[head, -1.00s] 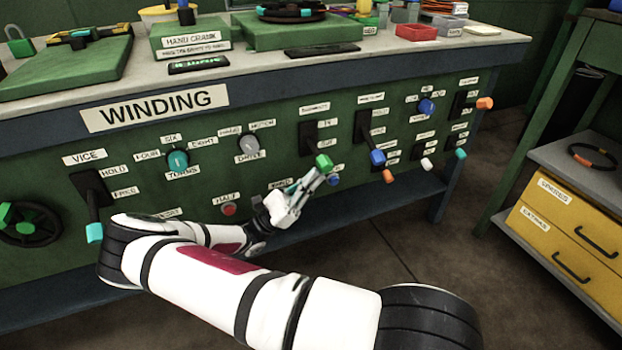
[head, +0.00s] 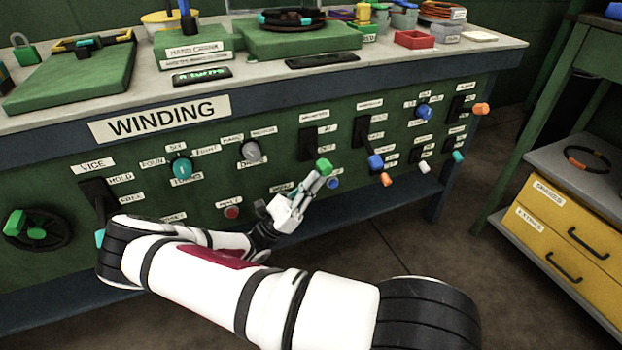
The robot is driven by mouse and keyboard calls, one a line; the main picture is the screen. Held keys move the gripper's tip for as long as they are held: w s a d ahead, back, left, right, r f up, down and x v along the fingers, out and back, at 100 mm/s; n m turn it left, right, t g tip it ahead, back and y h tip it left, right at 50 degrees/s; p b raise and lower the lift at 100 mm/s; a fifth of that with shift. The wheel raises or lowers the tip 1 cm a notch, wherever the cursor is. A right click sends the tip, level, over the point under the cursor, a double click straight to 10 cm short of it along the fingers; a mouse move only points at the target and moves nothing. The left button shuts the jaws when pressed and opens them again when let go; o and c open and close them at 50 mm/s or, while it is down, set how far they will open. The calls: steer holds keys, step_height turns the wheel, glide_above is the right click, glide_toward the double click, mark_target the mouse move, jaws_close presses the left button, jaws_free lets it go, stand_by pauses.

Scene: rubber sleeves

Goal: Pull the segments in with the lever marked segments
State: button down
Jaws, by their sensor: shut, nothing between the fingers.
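A lever with a green knob (head: 323,167) stands out from a black slotted plate (head: 308,143) on the green panel. The label above it (head: 314,115) is too small to read for certain, so I cannot confirm that it says segments. My gripper (head: 317,178) is shut and empty. Its fingertips are at the underside of the green knob, close to or touching it; I cannot tell which. The lever's shaft is mostly hidden behind its knob.
A blue-knobbed lever (head: 375,161) stands close on the right, with a small blue button (head: 333,183) just below the fingertips. A red button (head: 231,212) and grey dial (head: 251,151) lie left. The bench top (head: 385,67) overhangs the panel.

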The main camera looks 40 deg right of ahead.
step_height(320, 180, up, 5)
steer(key=n+t+p, duration=0.5)
steer(key=n, duration=0.1)
steer(key=n+t+y+p, duration=0.1)
steer(key=n+t+p, duration=0.3)
steer(key=n+t, duration=0.2)
steer(key=shift+s+r+y+p, duration=0.2)
steer(key=shift+y+p, duration=0.1)
steer(key=shift+p, duration=0.1)
steer(key=shift+w+n+t, duration=0.1)
steer(key=shift+n+t, duration=0.2)
steer(key=shift+n, duration=0.1)
steer(key=shift+f, duration=0.1)
steer(key=b+v, duration=0.1)
steer(key=v, duration=1.3)
steer(key=shift+w, duration=0.25)
